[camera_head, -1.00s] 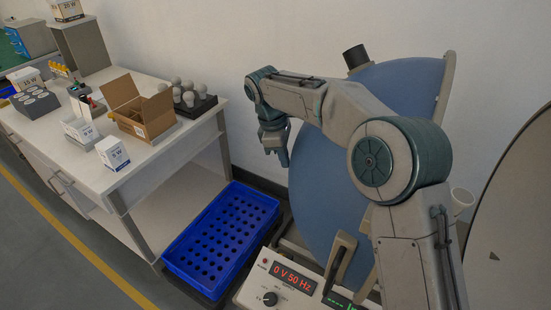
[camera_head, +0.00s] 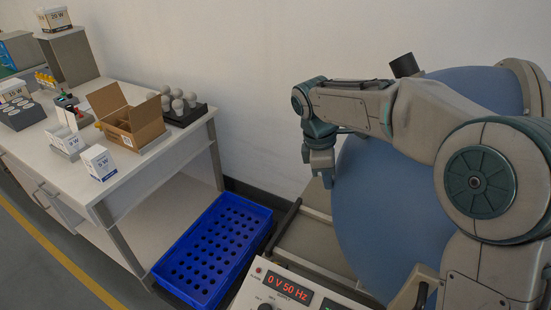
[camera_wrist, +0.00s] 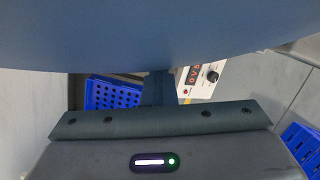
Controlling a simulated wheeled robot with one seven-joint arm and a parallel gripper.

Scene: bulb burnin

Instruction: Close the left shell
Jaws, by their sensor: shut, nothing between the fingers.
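The left shell is a large curved blue half-dome (camera_head: 385,200) at the right of the head view, with a beige rim (camera_head: 530,85) at its upper right. My arm passes in front of it and hides much of it. My gripper (camera_head: 322,184) is shut and empty, pointing down beside the shell's left edge; I cannot tell if it touches. In the wrist view the blue shell (camera_wrist: 150,35) fills the top, close in front of my gripper (camera_wrist: 158,88).
A control box (camera_head: 290,292) reading 0 V 50 Hz stands below the shell. A blue perforated crate (camera_head: 215,250) lies on the floor to its left. A white table (camera_head: 105,190) with an open carton (camera_head: 125,118), boxes and bulbs stands at left. Bare wall is behind.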

